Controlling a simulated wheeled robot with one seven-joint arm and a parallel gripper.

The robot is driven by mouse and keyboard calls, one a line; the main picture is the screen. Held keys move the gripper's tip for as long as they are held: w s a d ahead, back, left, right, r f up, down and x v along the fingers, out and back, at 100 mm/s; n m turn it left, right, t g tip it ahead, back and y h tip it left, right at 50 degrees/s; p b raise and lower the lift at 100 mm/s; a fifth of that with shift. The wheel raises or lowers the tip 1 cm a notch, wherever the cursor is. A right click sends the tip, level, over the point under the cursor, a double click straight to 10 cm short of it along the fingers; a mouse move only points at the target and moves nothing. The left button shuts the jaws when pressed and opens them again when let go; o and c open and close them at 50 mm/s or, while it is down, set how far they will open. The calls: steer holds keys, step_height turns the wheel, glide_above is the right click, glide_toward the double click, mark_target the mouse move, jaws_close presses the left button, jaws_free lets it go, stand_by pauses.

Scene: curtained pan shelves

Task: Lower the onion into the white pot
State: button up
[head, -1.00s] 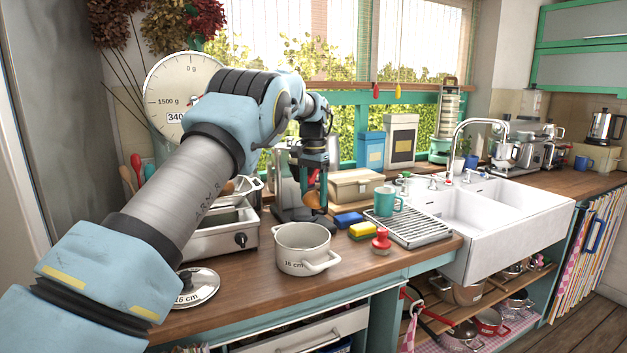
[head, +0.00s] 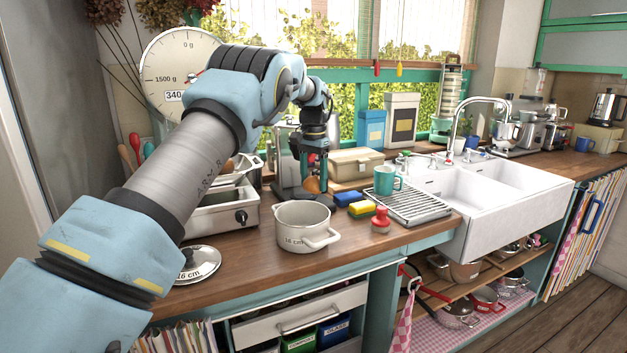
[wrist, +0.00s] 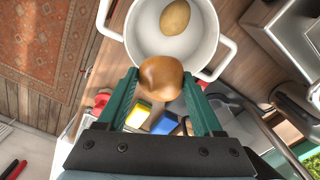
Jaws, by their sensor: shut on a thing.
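My gripper (head: 313,180) is shut on the brown onion (head: 312,186). It holds the onion up, above the pot's far rim as seen in the head view. In the wrist view the onion (wrist: 161,76) sits between the green fingers and overlaps the pot's lower rim. I cannot tell the exact height of the onion over the rim.
A yellow and blue sponge pair (head: 361,208), a red-knobbed item (head: 381,219) and a drying rack (head: 412,206) are to the right. The counter's front edge is close.

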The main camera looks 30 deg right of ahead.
steer(key=shift+f+b, duration=1.6)
steer(key=shift+f, duration=2.4)
steer(key=shift+f+b, duration=1.15)
steer(key=shift+f, duration=1.65)
steer(key=o, duration=1.5)
steer(key=shift+r, duration=0.1)
step_height(320, 180, up, 11)
steer(key=b, duration=0.2)
steer(key=shift+a+b, duration=0.1)
steer(key=shift+b, duration=0.3)
